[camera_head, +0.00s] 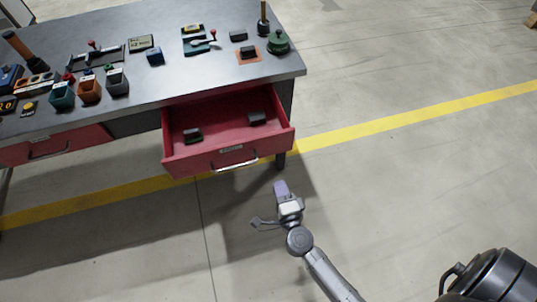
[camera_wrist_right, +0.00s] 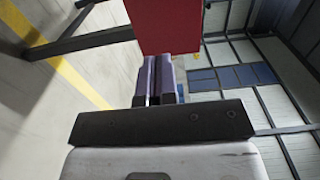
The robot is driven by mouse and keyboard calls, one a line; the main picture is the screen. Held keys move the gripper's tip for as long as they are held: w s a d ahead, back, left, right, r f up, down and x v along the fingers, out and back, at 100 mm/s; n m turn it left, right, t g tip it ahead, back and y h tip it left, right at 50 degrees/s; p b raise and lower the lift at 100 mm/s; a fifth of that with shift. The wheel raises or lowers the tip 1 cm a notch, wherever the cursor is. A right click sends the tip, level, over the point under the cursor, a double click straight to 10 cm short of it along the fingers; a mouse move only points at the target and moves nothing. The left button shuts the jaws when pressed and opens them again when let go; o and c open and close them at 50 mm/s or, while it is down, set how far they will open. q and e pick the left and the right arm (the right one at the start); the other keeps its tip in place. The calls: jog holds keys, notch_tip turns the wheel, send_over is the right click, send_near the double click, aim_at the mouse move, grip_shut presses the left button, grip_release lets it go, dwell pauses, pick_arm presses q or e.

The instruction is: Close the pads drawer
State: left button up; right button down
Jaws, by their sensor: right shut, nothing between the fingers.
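The red pads drawer (camera_head: 190,163) is pulled well out from under the right part of the workbench in the head view. Its front has a silver bar handle and a small label. Two dark blocks, one at the left (camera_head: 193,135) and one at the right (camera_head: 257,118), lie inside it. My right gripper (camera_head: 281,188) is shut and empty, in front of the drawer near its right front corner, with a visible gap in the picture. The right wrist view shows its purple fingers (camera_wrist_right: 160,80) together, with a red panel (camera_wrist_right: 165,25) beyond them. My left gripper is not in view.
The grey workbench (camera_head: 150,80) carries bins, a green round part, small fixtures and upright posts. Another red drawer (camera_head: 55,145) at the left looks shut. A bench leg (camera_head: 281,160) stands by the open drawer's right side. The floor in front is clear.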

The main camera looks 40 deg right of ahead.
aim_at(266, 149)
jog(key=b+x, duration=0.1)
jog(key=x, duration=1.1)
jog(key=shift+w, duration=0.1)
